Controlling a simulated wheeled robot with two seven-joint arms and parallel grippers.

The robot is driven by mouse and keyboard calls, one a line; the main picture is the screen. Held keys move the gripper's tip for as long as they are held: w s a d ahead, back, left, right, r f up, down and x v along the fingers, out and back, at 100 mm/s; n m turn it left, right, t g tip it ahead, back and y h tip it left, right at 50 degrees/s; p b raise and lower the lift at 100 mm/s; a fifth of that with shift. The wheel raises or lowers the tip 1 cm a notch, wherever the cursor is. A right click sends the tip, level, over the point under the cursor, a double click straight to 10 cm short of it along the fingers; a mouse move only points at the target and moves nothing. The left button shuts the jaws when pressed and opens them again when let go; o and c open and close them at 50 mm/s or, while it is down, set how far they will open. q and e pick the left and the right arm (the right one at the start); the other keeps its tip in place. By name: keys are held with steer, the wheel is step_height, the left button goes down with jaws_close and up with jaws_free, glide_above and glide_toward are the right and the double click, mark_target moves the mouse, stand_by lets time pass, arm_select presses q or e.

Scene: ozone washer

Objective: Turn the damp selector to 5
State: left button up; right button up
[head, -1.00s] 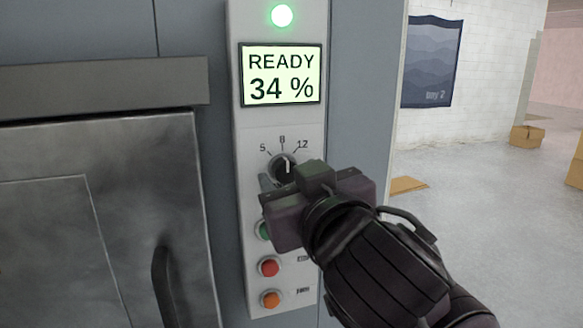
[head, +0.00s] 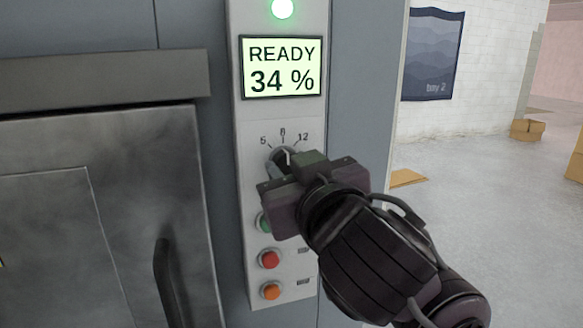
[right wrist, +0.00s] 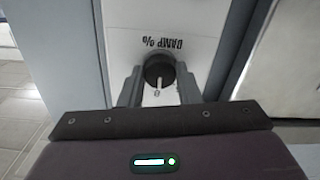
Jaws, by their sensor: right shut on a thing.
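The damp selector (head: 281,157) is a dark round knob with a white pointer line, on the pale control panel (head: 257,130). The marks 5, 8 and 12 are printed around its top. In the head view the pointer stands near the 8; my gripper hides the knob's lower part. My right gripper (right wrist: 160,78) is shut on the selector, with one finger on each side of it. The right wrist view shows the knob upside down, its pointer towards the 8, with the label DAMP % beyond it. My left gripper is in neither view.
The display (head: 281,67) reads READY 34 % under a lit green lamp (head: 282,8). A green button, partly hidden, a red button (head: 269,258) and an orange button (head: 270,290) sit below the selector. A metal door with a dark handle (head: 168,280) is at left.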

steer(key=n+p, duration=0.1)
steer(key=n, duration=0.3)
steer(key=shift+r, duration=0.1)
steer(key=shift+n+p, duration=0.5)
steer(key=shift+n, duration=1.2)
steer(key=o, duration=1)
steer(key=shift+w, duration=0.1)
